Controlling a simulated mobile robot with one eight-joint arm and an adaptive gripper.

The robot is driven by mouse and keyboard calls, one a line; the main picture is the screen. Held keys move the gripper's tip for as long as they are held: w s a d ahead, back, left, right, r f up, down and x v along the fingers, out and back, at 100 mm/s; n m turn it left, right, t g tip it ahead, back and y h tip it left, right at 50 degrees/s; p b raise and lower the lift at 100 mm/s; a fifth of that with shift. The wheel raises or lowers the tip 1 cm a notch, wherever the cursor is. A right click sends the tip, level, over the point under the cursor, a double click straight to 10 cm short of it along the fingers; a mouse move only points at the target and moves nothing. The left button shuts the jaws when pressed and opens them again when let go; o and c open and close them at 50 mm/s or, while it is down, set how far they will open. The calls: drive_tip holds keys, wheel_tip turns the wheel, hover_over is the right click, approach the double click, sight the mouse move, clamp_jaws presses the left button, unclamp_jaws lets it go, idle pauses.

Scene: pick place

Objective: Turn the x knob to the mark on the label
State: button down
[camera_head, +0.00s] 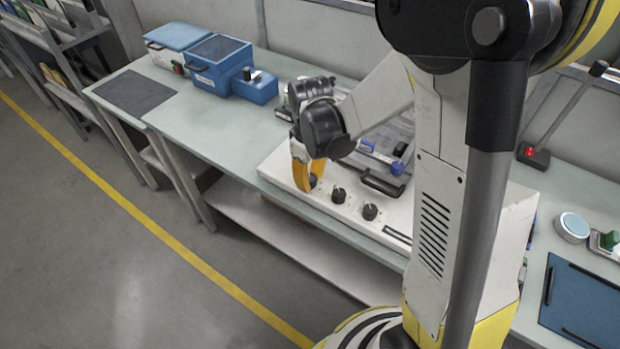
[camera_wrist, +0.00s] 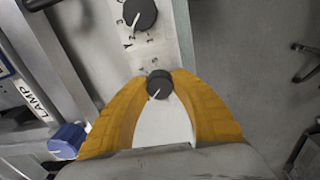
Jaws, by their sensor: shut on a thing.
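My gripper (camera_head: 307,172) has orange fingers and points down at the front of a white machine panel (camera_head: 284,164). In the wrist view my gripper (camera_wrist: 160,82) has its fingertips on both sides of a small black knob (camera_wrist: 160,84) with a white pointer line, shut on it. The pointer points to the lower left in that view. Another black knob (camera_wrist: 140,14) with printed marks around it sits above. In the head view two more black knobs (camera_head: 338,194) and (camera_head: 370,211) stand to the right. The label at the held knob is too small or hidden to read.
A rail structure with a black handle (camera_head: 382,185) stands behind the knobs. A blue knob (camera_wrist: 67,141) and a LAMP label (camera_wrist: 33,100) show in the wrist view. Blue boxes (camera_head: 218,62) stand at the back left. Open floor (camera_head: 150,260) lies in front.

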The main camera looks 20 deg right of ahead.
sight(310, 177)
idle(0.4)
drive_tip(key=c, duration=1.1)
unclamp_jaws()
wheel_tip(310, 177, up, 12)
